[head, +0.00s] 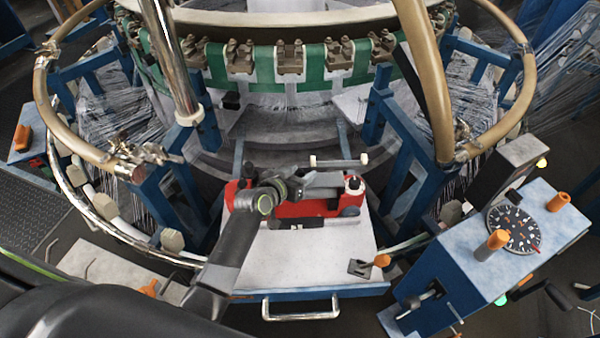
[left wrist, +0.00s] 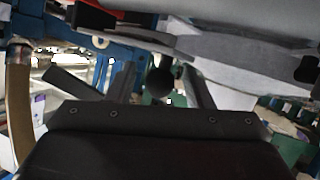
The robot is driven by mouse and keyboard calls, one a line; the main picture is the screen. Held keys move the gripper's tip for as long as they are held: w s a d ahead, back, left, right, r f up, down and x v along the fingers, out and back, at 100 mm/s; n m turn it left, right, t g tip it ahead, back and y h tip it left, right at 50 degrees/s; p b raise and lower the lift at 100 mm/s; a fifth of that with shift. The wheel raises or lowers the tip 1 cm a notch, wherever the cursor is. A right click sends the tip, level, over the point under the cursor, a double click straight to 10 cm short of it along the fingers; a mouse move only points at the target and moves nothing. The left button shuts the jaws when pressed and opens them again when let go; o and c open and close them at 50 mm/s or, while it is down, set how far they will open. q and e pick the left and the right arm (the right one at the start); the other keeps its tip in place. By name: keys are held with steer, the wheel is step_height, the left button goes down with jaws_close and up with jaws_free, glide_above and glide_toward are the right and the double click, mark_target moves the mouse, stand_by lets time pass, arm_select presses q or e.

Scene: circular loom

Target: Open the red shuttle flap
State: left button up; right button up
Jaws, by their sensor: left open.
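The red shuttle (head: 300,208) sits above the pale tray (head: 300,262) in the middle of the head view. My left arm reaches over it from the lower left. My left gripper (head: 338,187) is open over the top of the shuttle, pointing right toward a small black knob (head: 354,185) at the shuttle's right end. In the left wrist view a black ball knob (left wrist: 160,82) shows between the two spread fingers; I cannot tell whether they touch it. A bit of red shows at the top left there. The flap cannot be told apart, as my gripper covers much of the shuttle. My right gripper is out of view.
A metal handle (head: 300,308) is on the tray's front edge. A blue control box (head: 510,240) with a dial and orange knobs stands at the right. Blue posts (head: 400,190) and brown curved tubes (head: 428,80) flank the shuttle. The tray's surface in front is mostly clear.

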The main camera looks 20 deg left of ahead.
arm_select(q)
jaws_close()
stand_by(0.3)
steer(key=shift+w+r, duration=0.1)
